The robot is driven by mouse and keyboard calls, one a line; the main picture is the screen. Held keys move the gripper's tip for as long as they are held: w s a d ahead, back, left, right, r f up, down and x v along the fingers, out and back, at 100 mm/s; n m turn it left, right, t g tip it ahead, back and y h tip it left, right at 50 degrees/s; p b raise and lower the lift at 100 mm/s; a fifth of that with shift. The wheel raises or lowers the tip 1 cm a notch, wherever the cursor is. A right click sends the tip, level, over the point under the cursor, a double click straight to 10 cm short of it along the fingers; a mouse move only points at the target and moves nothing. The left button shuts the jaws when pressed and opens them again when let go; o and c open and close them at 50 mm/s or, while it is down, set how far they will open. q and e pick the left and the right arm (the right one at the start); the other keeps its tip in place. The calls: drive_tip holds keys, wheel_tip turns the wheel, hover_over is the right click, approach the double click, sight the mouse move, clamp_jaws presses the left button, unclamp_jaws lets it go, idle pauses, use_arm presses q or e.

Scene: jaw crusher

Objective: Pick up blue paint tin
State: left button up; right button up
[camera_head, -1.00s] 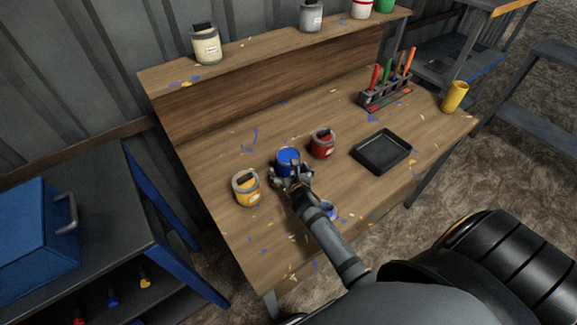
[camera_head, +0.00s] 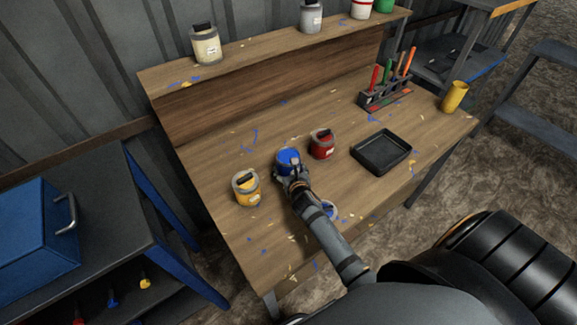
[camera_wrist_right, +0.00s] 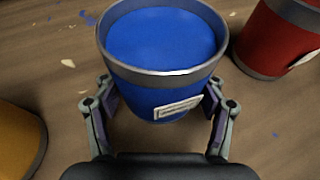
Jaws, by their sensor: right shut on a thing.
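The blue paint tin (camera_head: 287,158) stands on the wooden bench between a yellow tin and a red tin. In the right wrist view the blue tin (camera_wrist_right: 160,45) is large and upright, with a grey rim, blue top and a white label on its near side. My right gripper (camera_head: 289,172) is at the tin's near side. In the wrist view the right gripper's fingers (camera_wrist_right: 158,103) press against both sides of the tin's lower body. My left gripper is not in view.
The yellow tin (camera_head: 246,188) stands to the left and the red tin (camera_head: 322,144) close on the right. A black tray (camera_head: 382,152), a tool rack (camera_head: 384,95) and a yellow cup (camera_head: 454,97) are further right. More tins, including a cream one (camera_head: 206,44), stand on the raised shelf.

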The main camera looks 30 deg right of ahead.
sight(286, 156)
drive_tip(key=shift+r, duration=0.2)
drive_tip(key=shift+r, duration=0.4)
wheel_tip(286, 156, up, 2)
drive_tip(key=shift+w+r+p, duration=0.1)
drive_tip(key=shift+r+p, duration=0.1)
drive_tip(key=shift+p, duration=0.35)
drive_tip(key=s+d+r+p, duration=0.2)
drive_tip(key=s+d+r, duration=0.7)
drive_tip(key=s+d, duration=0.1)
drive_tip(key=shift+r, duration=0.25)
